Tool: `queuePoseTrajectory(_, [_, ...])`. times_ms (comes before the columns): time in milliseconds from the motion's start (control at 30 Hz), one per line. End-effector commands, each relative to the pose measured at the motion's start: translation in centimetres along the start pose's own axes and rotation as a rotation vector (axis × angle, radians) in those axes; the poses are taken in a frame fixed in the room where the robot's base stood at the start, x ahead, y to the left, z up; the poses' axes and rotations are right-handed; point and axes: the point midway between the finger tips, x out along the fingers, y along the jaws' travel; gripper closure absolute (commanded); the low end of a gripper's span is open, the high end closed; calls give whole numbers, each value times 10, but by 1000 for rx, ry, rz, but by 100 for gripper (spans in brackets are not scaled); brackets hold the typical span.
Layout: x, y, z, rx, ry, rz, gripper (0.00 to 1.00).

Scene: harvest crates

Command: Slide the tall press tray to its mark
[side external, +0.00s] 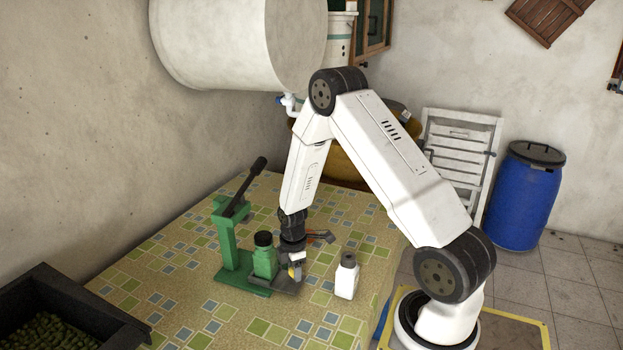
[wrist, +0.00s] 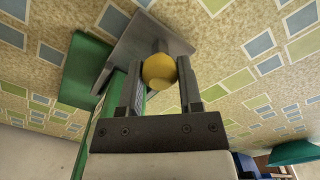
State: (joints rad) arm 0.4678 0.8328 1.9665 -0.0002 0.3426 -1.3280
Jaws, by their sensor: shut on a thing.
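The press tray is a flat grey metal plate (side external: 288,285) lying at the foot of the green press (side external: 229,245). In the wrist view the tray (wrist: 134,38) shows a short post topped by a yellow knob (wrist: 158,74). My gripper (side external: 295,271) reaches down over the tray, and in the wrist view my gripper (wrist: 160,80) has its two fingers on either side of the knob, shut on it. The tray's edge lies beside the green press base (wrist: 84,72). I cannot make out a mark for the tray.
A white bottle (side external: 346,277) stands to the right. An orange and dark tool (side external: 322,237) lies behind. A black crate of olives (side external: 72,305) is at front left. The patterned tabletop (side external: 240,325) is clear in front.

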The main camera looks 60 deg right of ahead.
Motion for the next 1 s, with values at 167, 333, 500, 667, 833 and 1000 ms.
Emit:
queuePoseTrajectory(167, [-1, -2, 4, 1, 0, 2, 100])
queuePoseTrajectory(333, [0, -6, 8, 2, 0, 1, 100])
queuePoseTrajectory(500, [0, -9, 11, 2, 0, 2, 100])
queuePoseTrajectory(667, [0, -12, 14, 1, 0, 3, 100])
queuePoseTrajectory(833, [-1, -16, 17, 1, 0, 2, 100])
queuePoseTrajectory(1000, [-1, -17, 19, 1, 1, 3, 39])
